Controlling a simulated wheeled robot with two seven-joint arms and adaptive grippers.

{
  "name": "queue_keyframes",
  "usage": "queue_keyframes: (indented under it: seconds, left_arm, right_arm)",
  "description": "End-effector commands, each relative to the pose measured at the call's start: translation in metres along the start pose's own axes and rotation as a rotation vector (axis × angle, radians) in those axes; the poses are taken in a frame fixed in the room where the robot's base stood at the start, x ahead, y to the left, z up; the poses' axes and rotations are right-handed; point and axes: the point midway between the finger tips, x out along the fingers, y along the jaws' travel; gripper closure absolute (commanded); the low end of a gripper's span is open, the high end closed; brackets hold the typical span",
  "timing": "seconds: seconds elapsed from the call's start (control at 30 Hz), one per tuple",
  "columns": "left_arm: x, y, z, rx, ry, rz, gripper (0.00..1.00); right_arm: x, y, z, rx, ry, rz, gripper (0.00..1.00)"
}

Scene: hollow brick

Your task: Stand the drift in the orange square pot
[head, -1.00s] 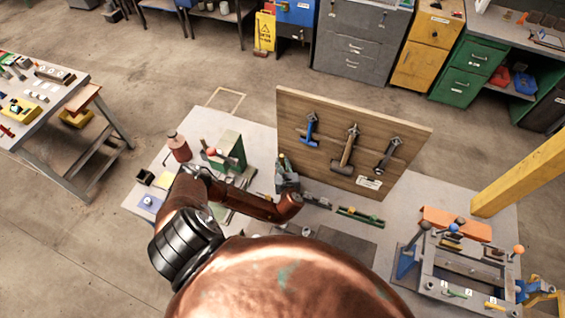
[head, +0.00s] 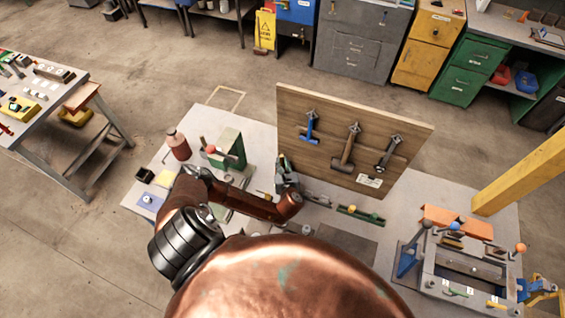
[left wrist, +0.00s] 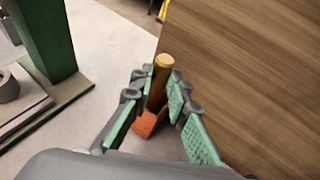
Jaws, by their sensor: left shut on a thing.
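My left gripper (left wrist: 155,80) is shut on a round brown-gold rod, which I take to be the drift (left wrist: 163,63). The rod stands close to upright between the green-padded fingers, its top end showing above the fingertips. An orange piece, likely the orange square pot (left wrist: 150,122), shows below and between the fingers. The fingers hide much of it, and I cannot tell whether the rod's lower end is inside it. In the head view my left gripper (head: 284,170) is just left of the wooden board; the rod and pot cannot be made out there. My right gripper is not in view.
The wooden tool board (head: 350,170) with hanging hammers stands close on the right of the gripper. A green press-like block (head: 229,148) and a reddish bottle (head: 178,145) stand to the left. A framed fixture (head: 465,265) with coloured knobs is at the right.

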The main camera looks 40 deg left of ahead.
Motion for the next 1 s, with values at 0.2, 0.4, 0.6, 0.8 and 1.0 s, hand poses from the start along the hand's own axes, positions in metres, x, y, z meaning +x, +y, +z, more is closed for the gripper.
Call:
queue_keyframes:
  seconds: [0.2, 0.4, 0.6, 0.8, 1.0]
  left_arm:
    - [0.002, -0.001, -0.003, -0.001, -0.002, -0.001, 1.0]
    - [0.003, -0.001, -0.006, -0.001, -0.002, -0.001, 1.0]
    - [0.004, -0.001, -0.009, -0.001, -0.002, -0.001, 1.0]
    - [0.004, -0.001, -0.009, -0.001, -0.002, -0.001, 0.76]
    - [0.004, 0.0, -0.01, -0.001, -0.001, -0.001, 0.64]
  right_arm:
    - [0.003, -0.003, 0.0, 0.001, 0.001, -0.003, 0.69]
    - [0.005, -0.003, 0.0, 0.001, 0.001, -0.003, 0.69]
    - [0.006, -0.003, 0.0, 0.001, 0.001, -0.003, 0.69]
    - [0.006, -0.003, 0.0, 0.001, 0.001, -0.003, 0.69]
    - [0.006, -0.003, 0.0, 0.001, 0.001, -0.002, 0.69]
